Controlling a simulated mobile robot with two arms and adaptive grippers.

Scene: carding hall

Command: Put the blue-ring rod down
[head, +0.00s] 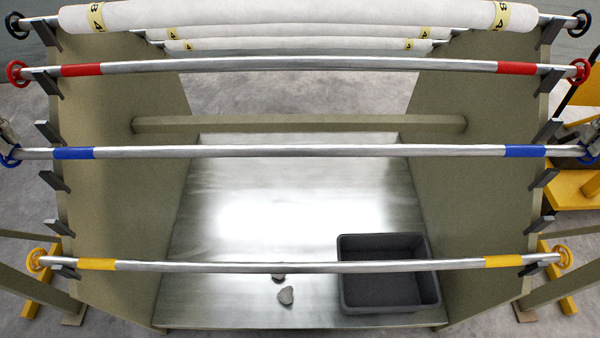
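The blue-ring rod (320,151) is a long silver bar with blue bands and blue end rings. It spans the rack almost level. At both sides it shows between bracket arms, apart from the upper left bracket (48,132) and the lower left bracket (54,181). My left gripper (7,140) is at the left ring, cut off by the picture edge. My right gripper (590,142) is at the right ring, also cut off. Both appear shut on the rod's ends and bear it. Their fingertips are mostly hidden.
A red-ring rod (300,65) rests on brackets behind, a yellow-ring rod (300,267) in front. White rolls (300,14) lie at the top.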

